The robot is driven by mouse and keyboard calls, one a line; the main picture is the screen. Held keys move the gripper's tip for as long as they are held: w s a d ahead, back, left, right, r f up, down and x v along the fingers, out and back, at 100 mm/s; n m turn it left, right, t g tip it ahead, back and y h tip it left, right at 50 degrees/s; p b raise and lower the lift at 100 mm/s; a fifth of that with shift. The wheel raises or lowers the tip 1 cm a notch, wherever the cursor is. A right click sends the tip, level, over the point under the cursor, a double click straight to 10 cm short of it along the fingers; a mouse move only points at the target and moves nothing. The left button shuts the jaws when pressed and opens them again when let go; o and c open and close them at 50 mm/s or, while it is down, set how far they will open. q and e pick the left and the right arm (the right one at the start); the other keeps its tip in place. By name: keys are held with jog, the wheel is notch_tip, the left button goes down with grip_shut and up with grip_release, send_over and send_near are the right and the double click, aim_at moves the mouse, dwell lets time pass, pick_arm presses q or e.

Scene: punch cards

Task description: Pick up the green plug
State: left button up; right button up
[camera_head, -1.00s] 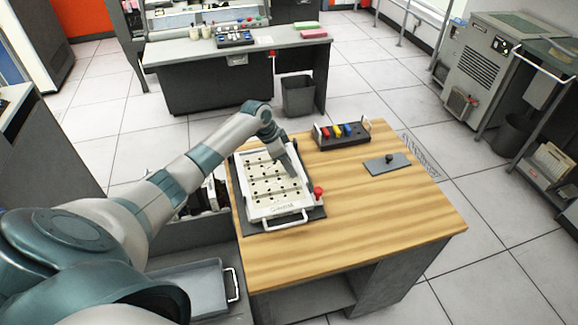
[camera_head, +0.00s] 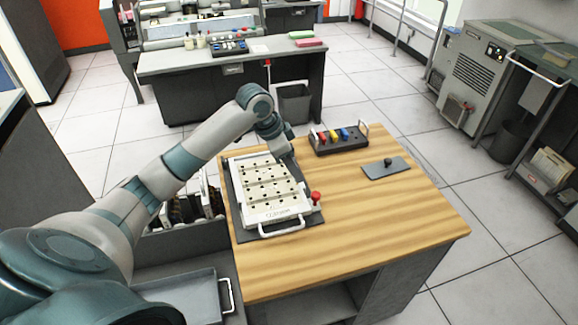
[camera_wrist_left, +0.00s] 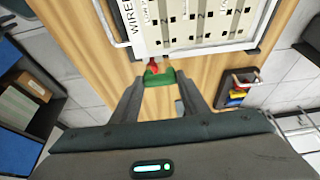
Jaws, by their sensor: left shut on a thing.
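The green plug (camera_wrist_left: 158,77) shows between the fingertips of my left gripper in the left wrist view. My left gripper (camera_wrist_left: 159,84) is shut on it. In the head view my left gripper (camera_head: 299,186) points down near the right edge of the white plugboard panel (camera_head: 270,212); the plug cannot be made out there. The panel also shows in the left wrist view (camera_wrist_left: 165,42). My right gripper is in neither view.
A red knob (camera_head: 316,196) stands by the panel's right edge. A dark plug holder (camera_head: 340,147) with red, yellow and blue plugs stands at the back of the wooden table (camera_head: 370,225). A grey plate (camera_head: 385,168) lies right of it. The table's front right is clear.

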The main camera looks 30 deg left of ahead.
pick_arm(q)
jog(key=shift+s+d+r, duration=0.7)
jog(key=shift+s+d, duration=0.05)
jog(key=shift+d, duration=0.1)
jog(key=shift+r+p, duration=2.5)
jog(key=shift+p, duration=0.3)
jog(key=shift+w, duration=0.1)
